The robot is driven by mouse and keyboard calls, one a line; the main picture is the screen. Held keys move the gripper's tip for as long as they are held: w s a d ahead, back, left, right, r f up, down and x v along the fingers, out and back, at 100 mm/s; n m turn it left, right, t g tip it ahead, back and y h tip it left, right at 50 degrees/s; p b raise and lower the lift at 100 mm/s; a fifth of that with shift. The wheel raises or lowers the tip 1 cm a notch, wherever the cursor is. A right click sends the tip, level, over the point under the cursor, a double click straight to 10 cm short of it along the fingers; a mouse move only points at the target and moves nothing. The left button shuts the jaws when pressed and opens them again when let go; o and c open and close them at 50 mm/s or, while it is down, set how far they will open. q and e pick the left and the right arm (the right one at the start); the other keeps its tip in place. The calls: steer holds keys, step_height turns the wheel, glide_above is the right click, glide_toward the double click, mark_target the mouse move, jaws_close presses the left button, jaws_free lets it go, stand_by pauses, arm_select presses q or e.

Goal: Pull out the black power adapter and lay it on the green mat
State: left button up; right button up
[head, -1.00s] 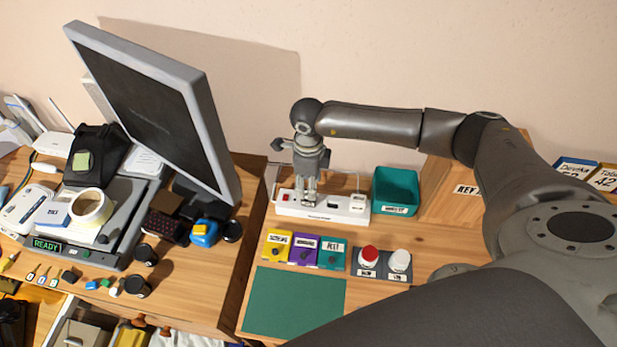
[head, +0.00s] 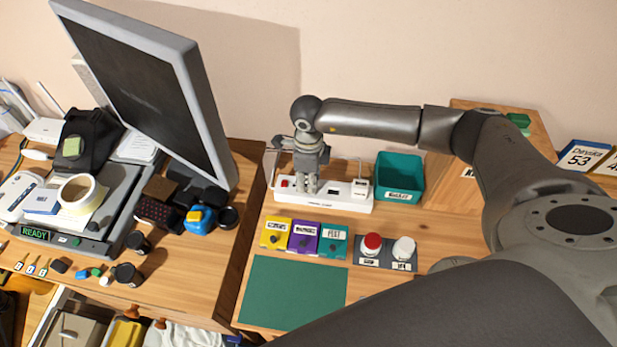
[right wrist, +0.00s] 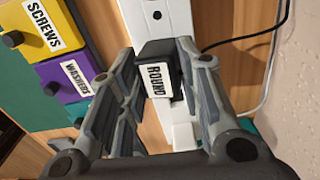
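The black power adapter (right wrist: 157,68), with a white label, sits at the white power strip between the fingers of my right gripper (right wrist: 158,62) in the right wrist view. The fingertips meet its two sides, so the gripper looks shut on it. In the head view my right gripper (head: 309,187) points down at the left part of the power strip (head: 340,203) and hides the adapter. The adapter still appears to be at the strip. The green mat (head: 293,292) lies flat and bare at the front of the table. My left gripper is not in view.
Yellow, purple and teal labelled boxes (head: 304,238) stand between strip and mat. Red and white buttons (head: 372,244) are to their right. A white plug (head: 360,188) is at the strip's right end, beside a teal bin (head: 400,178). A monitor (head: 150,90) stands at left.

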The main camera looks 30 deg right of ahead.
steer(key=shift+r, duration=0.1)
stand_by(0.4)
steer(key=shift+r+p, duration=0.35)
steer(key=c, duration=0.4)
steer(key=shift+s+a+r+p, duration=0.15)
steer(key=shift+r+p, duration=0.25)
steer(key=shift+r, duration=0.2)
steer(key=shift+r, duration=0.1)
steer(key=shift+r+p, duration=1.15)
steer(key=shift+r, duration=0.8)
